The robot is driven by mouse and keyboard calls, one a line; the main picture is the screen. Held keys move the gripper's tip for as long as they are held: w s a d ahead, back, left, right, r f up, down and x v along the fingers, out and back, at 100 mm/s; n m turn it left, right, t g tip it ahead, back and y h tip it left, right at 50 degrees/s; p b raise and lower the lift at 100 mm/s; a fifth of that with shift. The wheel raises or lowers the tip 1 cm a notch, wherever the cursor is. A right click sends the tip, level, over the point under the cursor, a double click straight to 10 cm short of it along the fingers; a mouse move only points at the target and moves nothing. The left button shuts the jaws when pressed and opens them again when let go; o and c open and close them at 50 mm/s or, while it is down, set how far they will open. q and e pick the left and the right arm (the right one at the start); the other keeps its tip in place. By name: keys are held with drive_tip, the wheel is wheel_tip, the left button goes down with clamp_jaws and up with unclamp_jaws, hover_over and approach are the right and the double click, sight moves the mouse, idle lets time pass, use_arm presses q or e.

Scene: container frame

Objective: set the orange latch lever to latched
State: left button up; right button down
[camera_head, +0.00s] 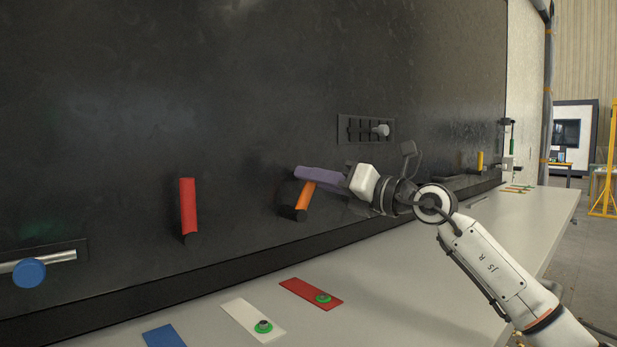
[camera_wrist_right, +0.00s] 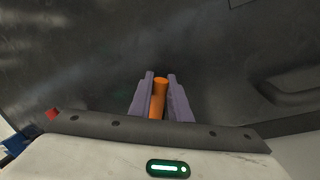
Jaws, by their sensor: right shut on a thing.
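The orange latch lever (camera_head: 305,196) is on the dark panel, right of a red lever. It tilts up and to the right from its dark pivot. My right gripper (camera_head: 312,180) comes in from the right, and its purple fingers are shut on the orange lever. In the right wrist view the orange lever (camera_wrist_right: 159,97) stands between the two purple fingers (camera_wrist_right: 158,98). The fingers hide part of the lever in the head view. My left gripper is not in view.
A red lever (camera_head: 188,207) stands upright to the left. A blue knob (camera_head: 29,272) on a metal bar is at far left. A slotted plate with a grey knob (camera_head: 381,130) is above my right gripper. Blue, white and red plates (camera_head: 311,294) lie on the grey ledge (camera_head: 400,285) below.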

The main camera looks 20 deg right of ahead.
drive_tip(key=shift+w+d+f+m, duration=0.1)
drive_tip(key=shift+d+f+m, duration=0.15)
drive_tip(key=shift+m, duration=0.25)
drive_tip(key=c, duration=1.6)
unclamp_jaws()
drive_tip(key=shift+c, duration=0.2)
drive_tip(key=b+v, duration=0.3)
drive_tip(key=v, duration=0.7)
drive_tip(key=shift+b, duration=0.3)
